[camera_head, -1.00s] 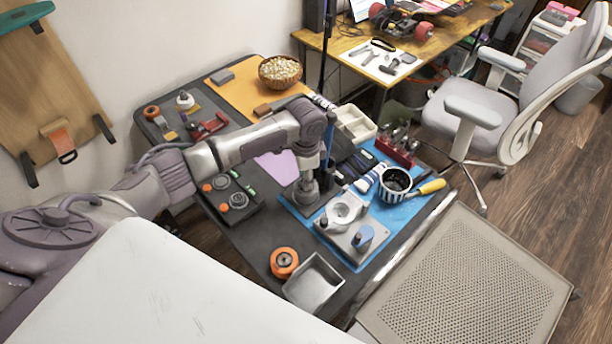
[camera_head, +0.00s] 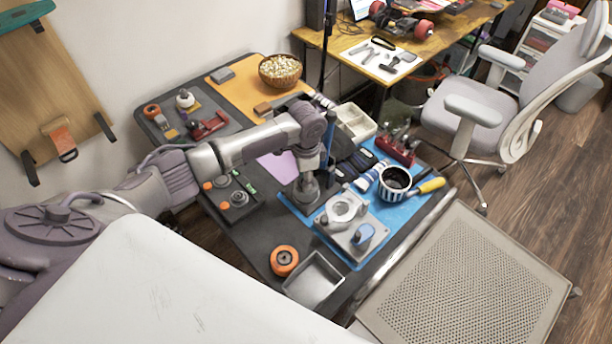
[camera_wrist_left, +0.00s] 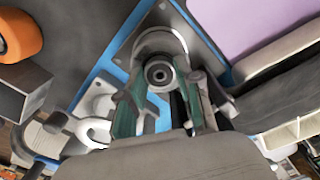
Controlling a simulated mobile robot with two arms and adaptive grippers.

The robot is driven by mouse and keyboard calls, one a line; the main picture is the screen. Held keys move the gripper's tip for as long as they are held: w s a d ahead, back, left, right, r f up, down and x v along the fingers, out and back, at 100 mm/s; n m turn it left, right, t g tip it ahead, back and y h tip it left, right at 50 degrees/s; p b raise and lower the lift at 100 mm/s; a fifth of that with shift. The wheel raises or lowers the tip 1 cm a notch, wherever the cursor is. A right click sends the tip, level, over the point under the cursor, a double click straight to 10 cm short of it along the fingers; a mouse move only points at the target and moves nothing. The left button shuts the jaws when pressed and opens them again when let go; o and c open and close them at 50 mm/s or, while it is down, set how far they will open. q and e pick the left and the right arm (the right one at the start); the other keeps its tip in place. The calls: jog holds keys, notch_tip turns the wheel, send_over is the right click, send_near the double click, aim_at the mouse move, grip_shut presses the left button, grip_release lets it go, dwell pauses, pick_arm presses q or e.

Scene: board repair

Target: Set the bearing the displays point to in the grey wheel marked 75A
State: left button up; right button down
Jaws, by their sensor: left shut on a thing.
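My left gripper (camera_head: 305,197) reaches down over the blue mat (camera_head: 298,211), left of a grey press fixture (camera_head: 345,238). In the left wrist view its green-padded fingers (camera_wrist_left: 163,92) are shut on a small round bearing (camera_wrist_left: 160,73) with a dark bore. Behind it lies a grey plate (camera_wrist_left: 197,37) with a round raised part. Whether the bearing touches that part, I cannot tell. A light grey wheel (camera_head: 185,99) stands at the back left of the bench; no 75A mark is readable. My right gripper is not in view.
An orange wheel (camera_head: 284,260) and an empty metal tray (camera_head: 314,279) are at the front edge. A dark case with orange parts (camera_head: 230,196) is left of my gripper.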

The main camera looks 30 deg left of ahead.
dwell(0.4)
pick_arm(q)
jog(key=shift+f+p, duration=0.2)
jog(key=shift+p, duration=0.2)
dwell(0.8)
jog(key=o, duration=1.3)
jog(key=shift+o, duration=0.2)
jog(key=shift+r+p, duration=3.5)
jog(key=shift+p, duration=0.35)
jog(key=shift+s+f, duration=0.1)
